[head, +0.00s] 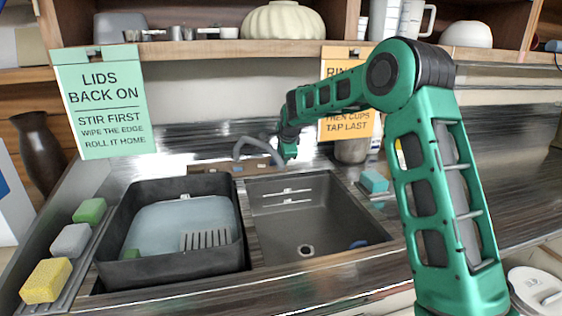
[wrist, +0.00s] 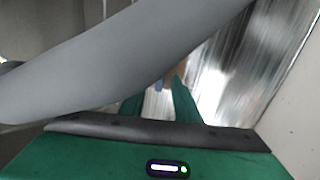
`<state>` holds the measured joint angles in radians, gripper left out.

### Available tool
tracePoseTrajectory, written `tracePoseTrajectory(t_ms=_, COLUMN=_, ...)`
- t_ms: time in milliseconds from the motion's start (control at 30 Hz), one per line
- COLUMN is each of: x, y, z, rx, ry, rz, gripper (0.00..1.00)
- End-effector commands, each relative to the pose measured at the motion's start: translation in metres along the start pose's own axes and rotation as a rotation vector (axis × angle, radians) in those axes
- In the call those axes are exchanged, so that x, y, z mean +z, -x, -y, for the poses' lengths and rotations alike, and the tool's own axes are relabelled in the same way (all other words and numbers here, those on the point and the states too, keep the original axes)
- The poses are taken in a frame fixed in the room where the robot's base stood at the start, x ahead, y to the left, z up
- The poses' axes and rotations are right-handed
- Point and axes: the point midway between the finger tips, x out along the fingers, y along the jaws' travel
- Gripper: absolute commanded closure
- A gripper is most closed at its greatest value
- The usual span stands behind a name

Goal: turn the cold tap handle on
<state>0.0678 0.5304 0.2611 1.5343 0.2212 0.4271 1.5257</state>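The grey tap spout (head: 257,143) arches up behind the two sink basins in the head view. My gripper (head: 288,152) is just right of it, low at the back of the counter. In the wrist view the spout (wrist: 120,62) crosses close to the camera and covers part of the fingers. My green fingers (wrist: 158,98) stand apart there. A small blue piece (wrist: 159,85) shows between them, with a tan bit beside it. I cannot tell whether the blue piece is the cold handle or whether the fingers touch it. No handle shows clearly in the head view.
The left basin holds a black tub (head: 122,267) of water. The right basin (head: 316,236) has a drain and a blue item at its edge. Sponges line the left side, and a blue sponge (head: 373,181) lies at right. A shelf (head: 230,49) runs above.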

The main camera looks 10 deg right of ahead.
Motion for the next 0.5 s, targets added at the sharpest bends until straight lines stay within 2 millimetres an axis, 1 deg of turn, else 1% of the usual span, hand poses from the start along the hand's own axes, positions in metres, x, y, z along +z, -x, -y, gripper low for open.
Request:
tracePoseTrajectory(t_ms=100, x=0.0001, y=-0.0031, z=-0.0002, rx=0.000, ry=0.000, rz=0.000, gripper=0.71)
tracePoseTrajectory(t_ms=300, x=0.0001, y=-0.0030, z=0.0000, rx=0.000, ry=0.000, rz=0.000, gripper=0.71)
tracePoseTrajectory(t_ms=333, x=0.0001, y=-0.0030, z=0.0000, rx=0.000, ry=0.000, rz=0.000, gripper=0.73)
tracePoseTrajectory(t_ms=433, x=0.0001, y=-0.0029, z=0.0001, rx=0.000, ry=0.000, rz=0.000, gripper=0.97)
tracePoseTrajectory(t_ms=467, x=0.0001, y=-0.0029, z=0.0000, rx=0.000, ry=0.000, rz=0.000, gripper=1.00)
tracePoseTrajectory(t_ms=500, x=0.0001, y=-0.0028, z=0.0001, rx=0.000, ry=0.000, rz=0.000, gripper=1.00)
